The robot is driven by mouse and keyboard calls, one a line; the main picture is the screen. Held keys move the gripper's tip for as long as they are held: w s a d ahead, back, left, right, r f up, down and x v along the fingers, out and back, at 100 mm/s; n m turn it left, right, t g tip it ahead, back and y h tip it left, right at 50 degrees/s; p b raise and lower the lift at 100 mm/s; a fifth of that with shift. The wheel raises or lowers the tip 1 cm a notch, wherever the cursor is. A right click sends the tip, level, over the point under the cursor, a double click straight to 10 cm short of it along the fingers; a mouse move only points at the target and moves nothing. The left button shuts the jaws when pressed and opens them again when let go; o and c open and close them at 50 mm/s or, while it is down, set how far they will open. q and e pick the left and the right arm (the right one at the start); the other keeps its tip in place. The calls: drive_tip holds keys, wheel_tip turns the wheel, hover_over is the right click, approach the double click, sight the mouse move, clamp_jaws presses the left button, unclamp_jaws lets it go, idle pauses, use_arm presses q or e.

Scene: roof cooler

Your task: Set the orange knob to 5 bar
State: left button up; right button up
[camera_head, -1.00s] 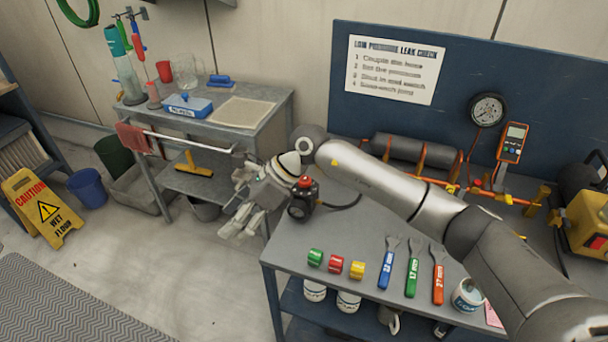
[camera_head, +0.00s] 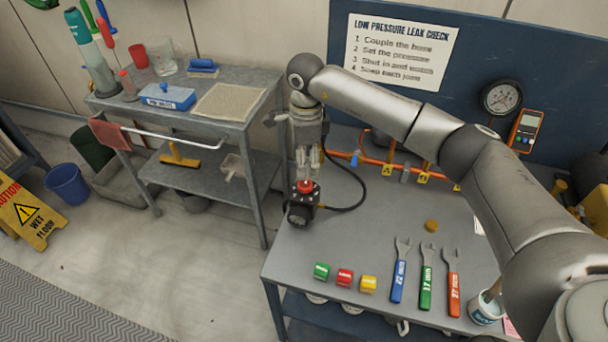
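The orange-red knob (camera_head: 305,187) sits on top of a black regulator (camera_head: 300,214) at the left end of the workbench. A black hose runs from the regulator. My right gripper (camera_head: 308,166) points down just above the knob, with its two fingers apart and a narrow gap between them. I cannot tell whether the fingertips touch the knob. A round pressure gauge (camera_head: 501,97) hangs on the blue back panel; its reading is too small to make out. My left gripper is not in view.
Green, red and yellow fittings (camera_head: 345,277) and three wrenches (camera_head: 426,275) lie along the bench front. An ochre disc (camera_head: 432,226) lies behind them. Orange piping (camera_head: 395,168) runs at the back. A grey side table (camera_head: 221,164) stands to the left.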

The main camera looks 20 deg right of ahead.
sight(305, 184)
wheel_tip(305, 184, down, 4)
drive_tip(key=shift+r+p, duration=0.25)
drive_tip(key=shift+p, duration=0.2)
drive_tip(key=shift+w+f, duration=0.1)
drive_tip(key=shift+f, duration=0.75)
wheel_tip(305, 184, down, 3)
drive_tip(key=shift+r+p, duration=0.15)
drive_tip(key=shift+p, duration=0.3)
drive_tip(key=shift+w, duration=0.1)
drive_tip(key=shift+c, duration=1.5)
drive_tip(key=c, duration=0.5)
drive_tip(key=shift+c, duration=1.1)
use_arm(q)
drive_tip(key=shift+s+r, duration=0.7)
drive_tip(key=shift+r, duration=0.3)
use_arm(e)
drive_tip(key=shift+c, duration=0.2)
